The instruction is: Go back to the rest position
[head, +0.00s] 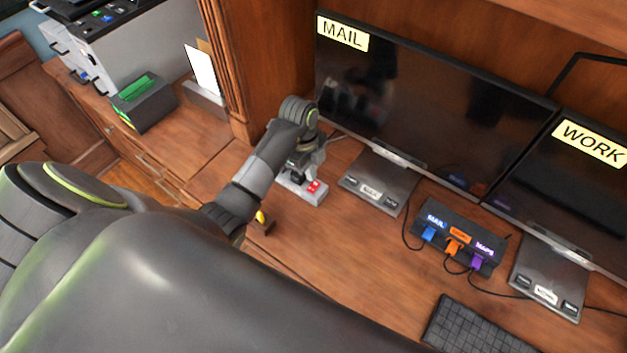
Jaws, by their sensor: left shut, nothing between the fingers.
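My left arm comes in from the left and reaches over the wooden desk (330,255). My right gripper is not in view.
Two monitors stand behind, labelled MAIL (430,95) and WORK (570,185). A dark hub (462,236) with blue, orange and purple plugs sits before them, with loose cables. A keyboard (480,328) lies front right. A printer (130,50) and dark box (145,103) stand left.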

